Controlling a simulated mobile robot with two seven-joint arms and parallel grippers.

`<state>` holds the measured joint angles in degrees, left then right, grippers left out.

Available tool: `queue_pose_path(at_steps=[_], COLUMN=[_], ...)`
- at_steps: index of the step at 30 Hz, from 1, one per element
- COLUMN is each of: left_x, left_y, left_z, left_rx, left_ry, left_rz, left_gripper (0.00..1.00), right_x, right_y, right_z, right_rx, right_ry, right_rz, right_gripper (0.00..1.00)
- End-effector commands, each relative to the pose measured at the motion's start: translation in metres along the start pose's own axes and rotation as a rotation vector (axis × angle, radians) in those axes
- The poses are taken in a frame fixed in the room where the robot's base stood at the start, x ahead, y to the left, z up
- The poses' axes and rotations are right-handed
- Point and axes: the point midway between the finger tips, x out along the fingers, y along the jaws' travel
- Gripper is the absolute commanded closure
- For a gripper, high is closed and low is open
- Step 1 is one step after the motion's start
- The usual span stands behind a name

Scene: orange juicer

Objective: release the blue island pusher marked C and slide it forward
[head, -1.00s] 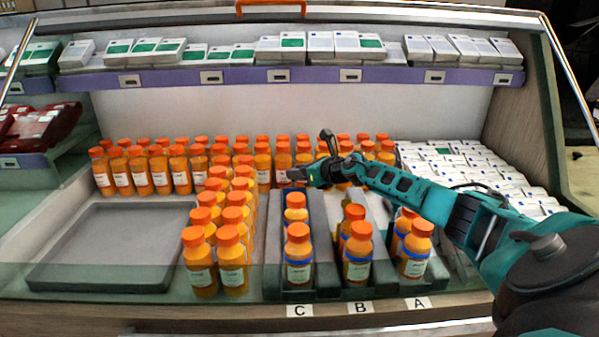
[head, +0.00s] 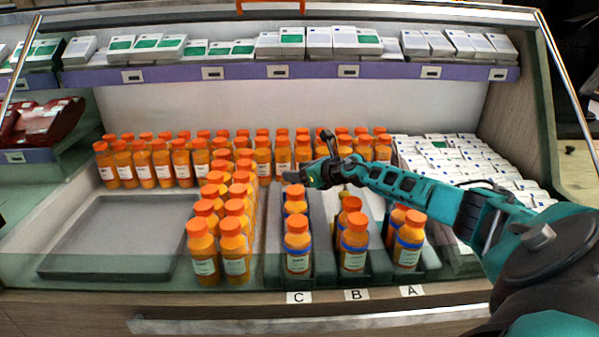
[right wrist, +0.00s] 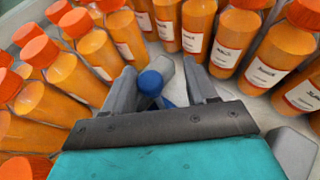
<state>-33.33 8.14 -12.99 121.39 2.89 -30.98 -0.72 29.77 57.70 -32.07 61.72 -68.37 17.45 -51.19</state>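In the head view the lane marked C (head: 298,297) holds orange bottles (head: 297,247) in a row, with blue at the bottles' sides. My right gripper (head: 289,178) is at the back end of this lane, behind its bottles. In the right wrist view a round blue knob (right wrist: 150,82), seemingly part of the pusher, shows between my right gripper's fingers (right wrist: 160,88). The fingers are spread, with gaps to the knob. A pale grey cylinder (right wrist: 166,68) is just beyond it. The pusher's lower part is mostly hidden. My left gripper is not in view.
Lanes B (head: 356,294) and A (head: 411,290) hold bottles to the right. Bottle rows (head: 201,160) crowd the left and back, close around my right gripper. An empty grey tray (head: 110,268) lies at the left. White boxes (head: 450,155) fill the right.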

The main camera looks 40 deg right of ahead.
Motion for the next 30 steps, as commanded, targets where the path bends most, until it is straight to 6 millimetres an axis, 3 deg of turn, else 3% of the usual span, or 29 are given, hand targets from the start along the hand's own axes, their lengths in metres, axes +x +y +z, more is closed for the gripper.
queue_pose_path(at_steps=[7, 18, 30], left_x=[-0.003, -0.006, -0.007], left_y=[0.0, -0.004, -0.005], left_z=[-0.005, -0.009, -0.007], left_rx=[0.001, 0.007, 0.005], left_ry=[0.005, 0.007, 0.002], left_rz=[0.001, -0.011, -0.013], left_gripper=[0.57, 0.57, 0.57], right_x=[-0.009, -0.057, -0.091], right_y=[-0.003, -0.004, -0.001], right_z=[0.001, 0.002, -0.001], right_rx=[-0.001, -0.006, 0.0], right_ry=[-0.001, 0.002, 0.003], right_rz=[-0.005, -0.009, -0.003], right_gripper=[0.45, 0.45, 0.45])
